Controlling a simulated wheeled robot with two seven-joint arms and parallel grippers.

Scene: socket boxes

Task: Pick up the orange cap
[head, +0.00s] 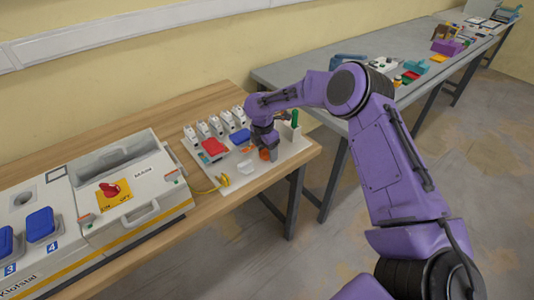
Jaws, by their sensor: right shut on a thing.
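The orange cap (265,155) is at the right part of a white board (225,185) on the wooden table. My right gripper (265,148) points down over it and is shut on it, partly hiding it. A second small orange piece (247,149) lies on the board just left of the gripper. My left gripper is not in the head view.
The board carries several white sockets, a red piece (214,147), a blue piece (240,136), a green post (295,118) and a yellow plug (224,180). A grey box (130,185) with a red switch stands left. A grey table (290,75) with objects stands behind.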

